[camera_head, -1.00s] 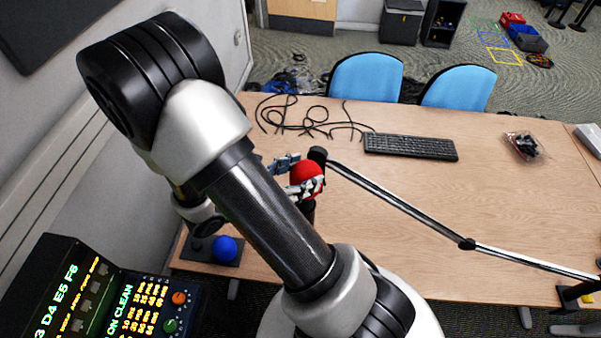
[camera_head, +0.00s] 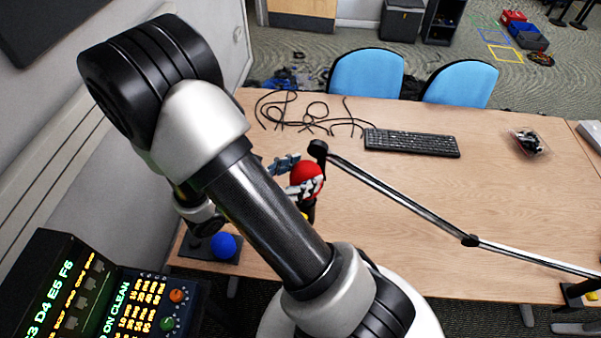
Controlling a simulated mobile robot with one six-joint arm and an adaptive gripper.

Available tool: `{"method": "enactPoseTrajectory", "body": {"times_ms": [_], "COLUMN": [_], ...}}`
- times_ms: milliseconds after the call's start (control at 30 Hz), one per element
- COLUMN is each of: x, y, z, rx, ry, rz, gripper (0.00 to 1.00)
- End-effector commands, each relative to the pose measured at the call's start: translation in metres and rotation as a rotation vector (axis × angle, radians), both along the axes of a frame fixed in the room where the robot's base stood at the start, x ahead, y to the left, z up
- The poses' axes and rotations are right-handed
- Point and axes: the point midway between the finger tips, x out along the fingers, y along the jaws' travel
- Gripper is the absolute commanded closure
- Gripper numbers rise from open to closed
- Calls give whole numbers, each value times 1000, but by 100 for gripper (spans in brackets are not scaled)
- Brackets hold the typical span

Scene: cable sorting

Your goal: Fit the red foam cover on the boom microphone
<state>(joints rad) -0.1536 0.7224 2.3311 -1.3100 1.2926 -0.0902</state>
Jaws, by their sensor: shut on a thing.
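The red foam cover (camera_head: 306,172) is a red ball held in my gripper (camera_head: 297,174), whose fingers are shut on its sides. My arm hides part of the gripper. The boom microphone (camera_head: 318,149) is a small black head at the left end of a jointed boom arm (camera_head: 400,203). The boom arm runs right to a base (camera_head: 580,293) at the table's right front edge. The red cover is just below and left of the microphone head in the picture. I cannot tell whether they touch.
A blue foam ball (camera_head: 224,246) sits on a dark stand (camera_head: 195,250) at the table's left front. A black keyboard (camera_head: 412,143), loose black cables (camera_head: 300,112) and a clear bag (camera_head: 528,143) lie farther back on the table (camera_head: 500,200). The middle right is mostly clear.

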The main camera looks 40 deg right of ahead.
Motion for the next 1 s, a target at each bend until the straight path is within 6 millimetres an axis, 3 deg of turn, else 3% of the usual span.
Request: {"method": "enactPoseTrajectory", "body": {"times_ms": [1000], "x": [0], "y": [0], "z": [-14], "rx": [0], "ry": [0], "rz": [0], "gripper": [53]}}
